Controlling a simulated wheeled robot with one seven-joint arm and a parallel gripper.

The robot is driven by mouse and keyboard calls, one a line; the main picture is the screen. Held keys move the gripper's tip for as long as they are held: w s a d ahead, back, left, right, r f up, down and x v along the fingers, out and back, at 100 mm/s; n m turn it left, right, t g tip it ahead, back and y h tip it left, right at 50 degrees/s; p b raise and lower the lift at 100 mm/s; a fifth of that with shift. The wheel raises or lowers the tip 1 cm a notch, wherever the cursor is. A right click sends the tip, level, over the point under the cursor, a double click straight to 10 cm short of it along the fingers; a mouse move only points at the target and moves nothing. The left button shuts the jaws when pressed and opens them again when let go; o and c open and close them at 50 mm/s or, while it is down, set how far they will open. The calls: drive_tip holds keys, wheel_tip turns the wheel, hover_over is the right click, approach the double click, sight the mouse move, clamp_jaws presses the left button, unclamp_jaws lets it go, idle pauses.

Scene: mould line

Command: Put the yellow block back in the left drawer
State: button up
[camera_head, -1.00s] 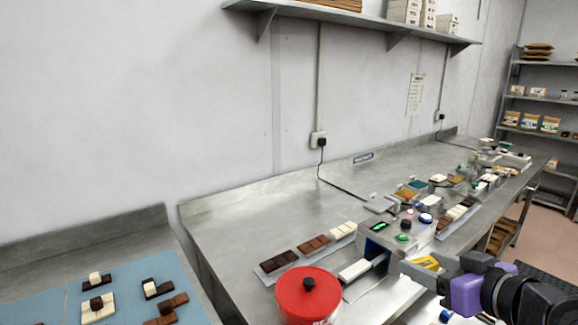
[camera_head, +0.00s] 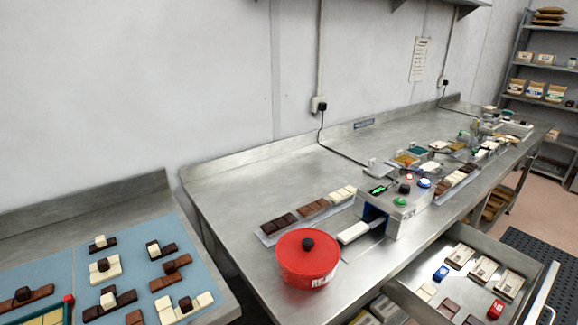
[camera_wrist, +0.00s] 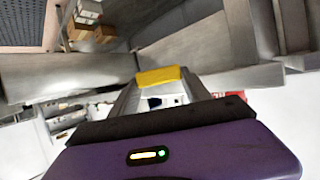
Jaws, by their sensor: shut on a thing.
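The yellow block (camera_wrist: 160,76) shows in the wrist view, held at the far end of my gripper (camera_wrist: 160,82), which is shut on it. My gripper and the block are out of the head view. An open drawer (camera_head: 411,303) stands out from under the steel bench at the lower right of the head view. I cannot tell whether this is the left drawer. The wrist view does not clearly show what lies below the block.
A red lidded tub (camera_head: 307,262) stands near the bench's front edge. A grey machine (camera_head: 408,212) with buttons stands right of it. Chocolate bars (camera_head: 311,209) lie behind the tub. A blue mat (camera_head: 145,262) with chocolate pieces lies at left. A dark floor mat (camera_head: 535,258) is at right.

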drive_tip(key=s+f, duration=0.5)
drive_tip(key=f, duration=0.1)
drive_tip(key=shift+f, duration=0.15)
drive_tip(key=shift+s, duration=0.1)
